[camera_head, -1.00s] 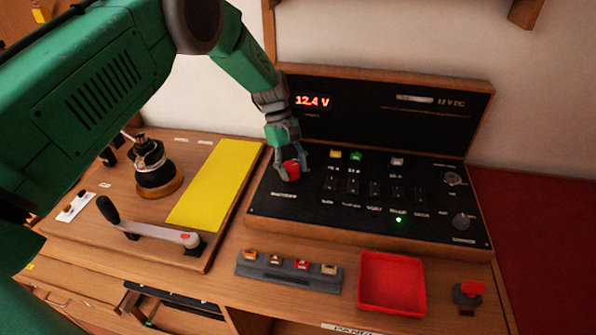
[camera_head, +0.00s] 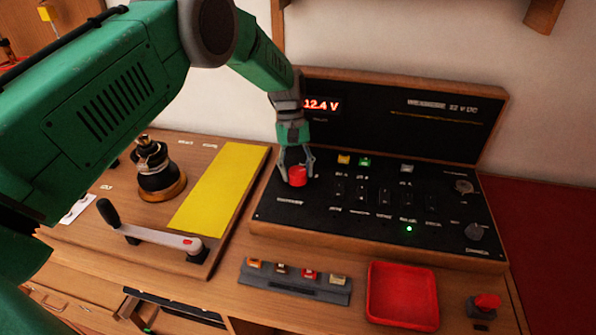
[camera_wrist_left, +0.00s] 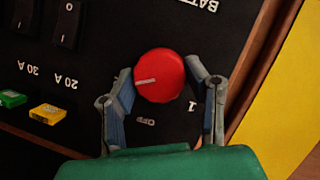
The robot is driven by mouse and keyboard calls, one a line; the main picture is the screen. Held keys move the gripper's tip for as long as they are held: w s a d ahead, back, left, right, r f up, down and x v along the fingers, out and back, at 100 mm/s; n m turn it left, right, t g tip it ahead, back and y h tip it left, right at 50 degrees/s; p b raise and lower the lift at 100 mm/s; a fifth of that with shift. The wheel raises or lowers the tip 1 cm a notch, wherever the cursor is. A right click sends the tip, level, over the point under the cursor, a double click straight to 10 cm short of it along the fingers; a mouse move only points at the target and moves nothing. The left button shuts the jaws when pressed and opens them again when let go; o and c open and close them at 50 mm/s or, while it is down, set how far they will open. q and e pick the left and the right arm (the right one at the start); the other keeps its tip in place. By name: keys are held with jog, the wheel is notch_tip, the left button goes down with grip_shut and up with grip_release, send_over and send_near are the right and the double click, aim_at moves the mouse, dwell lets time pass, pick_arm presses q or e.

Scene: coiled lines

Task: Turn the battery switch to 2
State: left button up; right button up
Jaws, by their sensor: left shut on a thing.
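The battery switch is a round red knob (camera_head: 297,176) at the left of the black switch panel (camera_head: 270,213). In the left wrist view the red knob (camera_wrist_left: 159,76) has a pale pointer line towards its left side. The marks "1" and "OFF" show on the panel beside it; no "2" is legible. My left gripper (camera_head: 296,172) comes down over the knob, with one finger on each side. In the left wrist view my left gripper (camera_wrist_left: 162,84) is shut on the knob. My right gripper is not in view.
The panel carries black rocker switches (camera_head: 361,193), a yellow button (camera_head: 344,159), a green button (camera_head: 364,161) and grey knobs (camera_head: 474,231). A yellow mat (camera_head: 222,185), a crank handle (camera_head: 150,236), a red tray (camera_head: 402,296) and a red-topped button (camera_head: 486,302) lie around it.

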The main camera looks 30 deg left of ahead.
pick_arm(q)
jog(key=shift+s+f, duration=0.1)
jog(key=o, duration=1.2)
jog(key=shift+c, duration=0.2)
jog(key=shift+d, duration=0.1)
jog(key=v, duration=1.2)
jog(key=shift+f, duration=0.1)
jog(key=shift+f, duration=0.1)
